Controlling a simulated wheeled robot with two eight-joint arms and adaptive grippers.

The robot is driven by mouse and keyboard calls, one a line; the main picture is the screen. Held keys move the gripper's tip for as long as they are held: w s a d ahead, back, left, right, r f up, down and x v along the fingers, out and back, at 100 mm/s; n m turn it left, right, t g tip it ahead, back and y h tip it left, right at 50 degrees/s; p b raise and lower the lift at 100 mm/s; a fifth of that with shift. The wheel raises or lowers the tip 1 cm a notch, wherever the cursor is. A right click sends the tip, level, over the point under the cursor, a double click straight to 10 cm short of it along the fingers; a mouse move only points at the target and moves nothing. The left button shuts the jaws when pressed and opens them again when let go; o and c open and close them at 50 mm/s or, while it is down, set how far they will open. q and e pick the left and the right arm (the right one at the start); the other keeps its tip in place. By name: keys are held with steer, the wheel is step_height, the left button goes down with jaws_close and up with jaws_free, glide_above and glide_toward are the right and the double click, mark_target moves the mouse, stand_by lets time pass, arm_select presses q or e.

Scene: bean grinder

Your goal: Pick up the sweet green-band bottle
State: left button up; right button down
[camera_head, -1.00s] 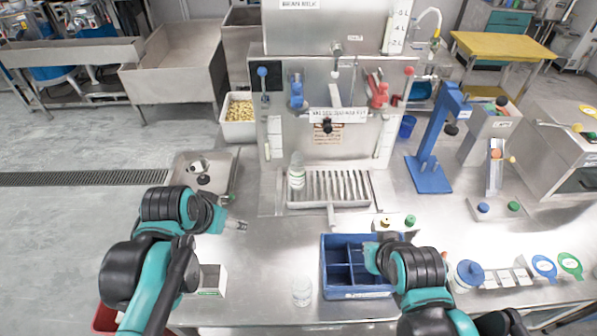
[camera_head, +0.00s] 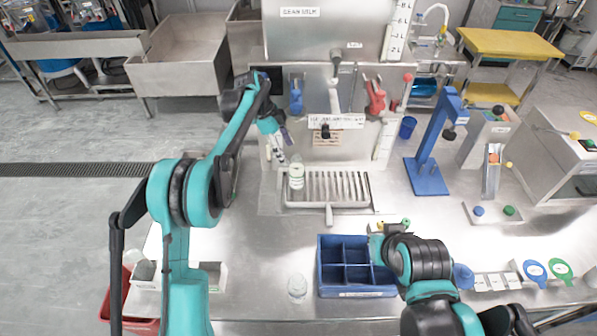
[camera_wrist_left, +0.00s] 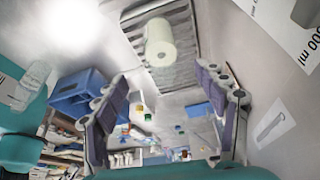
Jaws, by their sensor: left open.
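A pale bottle with a greenish band (camera_head: 297,177) stands upright at the left end of the grated drip tray (camera_head: 330,205), in front of the steel machine. In the left wrist view, the bottle (camera_wrist_left: 160,43) shows as a whitish cylinder beyond the fingertips, between the two finger lines and not touched. My left gripper (camera_head: 281,150) is open and empty, just behind and left of the bottle's top in the head view; its spread fingers fill the left wrist view (camera_wrist_left: 163,82). My right gripper is by the blue divided crate (camera_head: 357,292), its fingers mostly hidden.
Another clear bottle (camera_head: 297,288) stands left of the crate on the steel counter. The machine's panel (camera_head: 335,145) with blue and red levers rises close behind the drip tray. A blue stand (camera_head: 428,165) is to the right. The counter left of the tray is mostly clear.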

mark_target(297, 167)
arm_select(q)
steer(key=shift+m, duration=0.4)
steer(key=b+x, duration=0.2)
steer(key=x, duration=0.7)
steer(key=shift+w+f, duration=0.1)
steer(key=shift+w, duration=0.05)
steer(key=c, duration=1.5)
